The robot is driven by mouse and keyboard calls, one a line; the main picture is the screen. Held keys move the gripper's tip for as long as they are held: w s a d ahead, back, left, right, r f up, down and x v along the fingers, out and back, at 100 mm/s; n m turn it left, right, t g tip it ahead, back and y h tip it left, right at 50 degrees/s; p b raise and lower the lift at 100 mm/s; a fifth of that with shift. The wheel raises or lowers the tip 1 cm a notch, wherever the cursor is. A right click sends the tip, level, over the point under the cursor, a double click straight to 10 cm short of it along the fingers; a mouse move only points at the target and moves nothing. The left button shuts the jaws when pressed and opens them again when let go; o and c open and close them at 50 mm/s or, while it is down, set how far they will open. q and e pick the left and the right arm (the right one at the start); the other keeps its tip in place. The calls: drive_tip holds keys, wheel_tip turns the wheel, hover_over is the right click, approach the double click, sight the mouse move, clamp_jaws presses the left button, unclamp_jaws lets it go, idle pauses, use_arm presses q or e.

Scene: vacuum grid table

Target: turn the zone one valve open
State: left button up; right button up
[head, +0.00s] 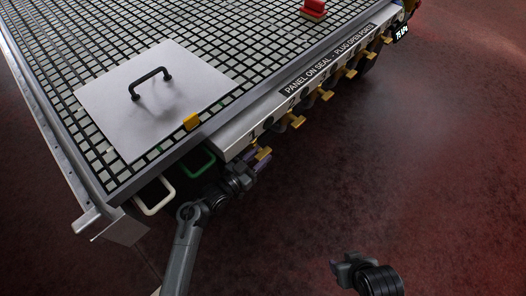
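A row of yellow-handled valves runs along the front rail of the grid table. The nearest one, by the low end of the rail, looks like the zone one valve (263,153). My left gripper (256,165) reaches up from below and is right at this valve, with purplish finger parts just under its yellow handle. I cannot tell whether the fingers touch or close on the handle. My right gripper (341,268) hangs over the floor at the lower right, away from the table; its finger opening does not show clearly.
A white panel (195,85) with a black handle (150,82) lies on the grid table (95,150), a yellow block (191,121) at its edge. A red object (314,9) is far back.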

use_arm(q)
drive_tip(key=p+v, duration=0.2)
drive_tip(key=v, duration=0.7)
drive_tip(key=shift+p, duration=0.4)
drive_tip(key=shift+w, duration=0.15)
